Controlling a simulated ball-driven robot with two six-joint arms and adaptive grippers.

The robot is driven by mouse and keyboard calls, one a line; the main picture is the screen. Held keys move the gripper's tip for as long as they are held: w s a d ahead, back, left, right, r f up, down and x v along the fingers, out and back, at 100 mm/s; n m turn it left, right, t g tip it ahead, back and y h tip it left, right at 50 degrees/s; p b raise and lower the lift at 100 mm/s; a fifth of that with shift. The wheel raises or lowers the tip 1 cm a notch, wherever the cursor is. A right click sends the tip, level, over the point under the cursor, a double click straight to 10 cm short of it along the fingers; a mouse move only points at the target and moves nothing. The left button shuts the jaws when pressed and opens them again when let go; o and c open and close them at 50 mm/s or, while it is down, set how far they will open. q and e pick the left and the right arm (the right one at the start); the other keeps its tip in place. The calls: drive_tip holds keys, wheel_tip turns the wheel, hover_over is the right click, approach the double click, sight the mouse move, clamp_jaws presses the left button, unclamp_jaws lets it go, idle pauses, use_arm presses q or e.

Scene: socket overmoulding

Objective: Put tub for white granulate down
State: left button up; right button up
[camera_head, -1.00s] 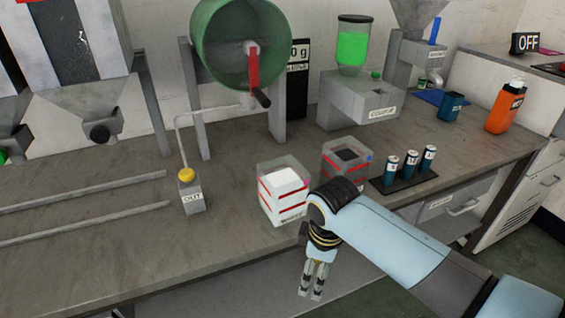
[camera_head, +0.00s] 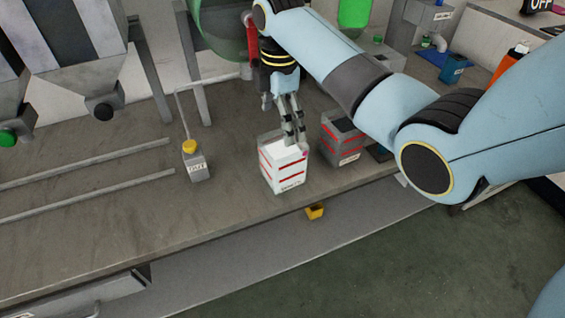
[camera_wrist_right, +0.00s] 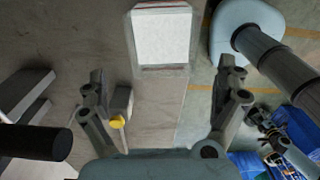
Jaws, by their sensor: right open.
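The tub for white granulate (camera_head: 284,168) is a clear box with red stripes and white content. It stands upright on the bench near the front edge. My right gripper (camera_head: 293,138) is open and points down by the tub's back and right side, its fingers overlapping the rim in the head view. In the right wrist view the tub (camera_wrist_right: 162,38) lies ahead, between the lines of the two spread fingers (camera_wrist_right: 162,70), with nothing gripped. I cannot tell whether a finger touches the tub. My left gripper is not in view.
A second striped tub (camera_head: 342,138) with dark content stands close to the right. A grey block with a yellow button (camera_head: 196,166) stands to the left, near two rails. The green drum (camera_head: 222,32) is behind. The bench front left of the tub is clear.

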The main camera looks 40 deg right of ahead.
sight(283, 144)
drive_tip(key=f, duration=0.7)
drive_tip(key=shift+s+d+f+p, duration=0.15)
drive_tip(key=shift+s+p, duration=0.1)
drive_tip(key=shift+p, duration=0.1)
drive_tip(key=shift+c, duration=0.3)
drive_tip(key=c, duration=1.4)
